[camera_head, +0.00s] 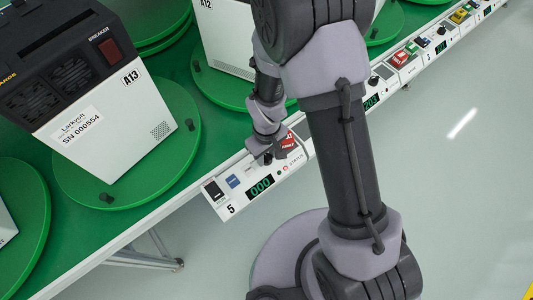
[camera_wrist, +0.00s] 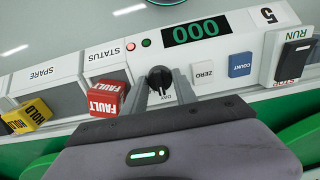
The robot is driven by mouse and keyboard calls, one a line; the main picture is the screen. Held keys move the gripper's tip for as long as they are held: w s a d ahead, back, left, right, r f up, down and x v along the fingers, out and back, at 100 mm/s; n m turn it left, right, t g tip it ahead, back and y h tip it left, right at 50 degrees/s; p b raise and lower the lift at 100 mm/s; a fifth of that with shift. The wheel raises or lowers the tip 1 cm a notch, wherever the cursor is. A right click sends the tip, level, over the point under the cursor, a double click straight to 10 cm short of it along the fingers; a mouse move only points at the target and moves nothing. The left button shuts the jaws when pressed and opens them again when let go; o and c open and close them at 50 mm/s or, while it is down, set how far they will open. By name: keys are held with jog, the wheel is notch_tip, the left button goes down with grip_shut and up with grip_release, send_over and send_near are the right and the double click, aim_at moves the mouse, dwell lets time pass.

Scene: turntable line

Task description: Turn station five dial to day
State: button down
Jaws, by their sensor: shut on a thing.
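The station five panel (camera_head: 213,207) is a white strip on the table edge, marked 5, with a green 000 display. Its black dial (camera_wrist: 160,77) shows in the wrist view between a red FAULT block and the ZERO button, with a DAY label just below it. My gripper (camera_wrist: 162,86) has its two fingers on either side of the dial and is shut on it. The fingers hide part of the dial's surround, and I cannot tell for sure which mark the dial points to. In the head view, my gripper (camera_head: 266,157) reaches the panel and hides the dial.
The red FAULT block (camera_wrist: 106,98) is close beside my gripper. The ZERO button (camera_wrist: 203,73), blue COUNT button (camera_wrist: 240,64) and black RUN/STOP rocker (camera_wrist: 296,54) are on the other side. A boxy A13 unit (camera_head: 110,135) stands on a green turntable (camera_head: 185,150).

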dwell(0.4)
jog(key=c, duration=1)
grip_release()
jog(key=shift+o, duration=0.2)
notch_tip(320, 180, up, 17)
jog(key=p, duration=0.7)
jog(key=shift+r, duration=0.2)
notch_tip(320, 180, up, 10)
jog(key=m+t+y+b, duration=0.1)
jog(key=m+t, duration=0.1)
jog(key=m, duration=0.2)
send_over(267, 156)
jog(key=s+d, duration=0.1)
jog(key=d, duration=0.2)
jog(key=s+d+r+m+t+y+b, duration=0.1)
jog(key=s+d+r+m+t+b, duration=0.1)
jog(key=s+r+m, duration=0.5)
jog(key=s+d+r+t, duration=0.1)
jog(key=s+r, duration=0.2)
jog(key=shift+s+d+r+t, duration=0.3)
jog(key=shift+s+d+t, duration=0.1)
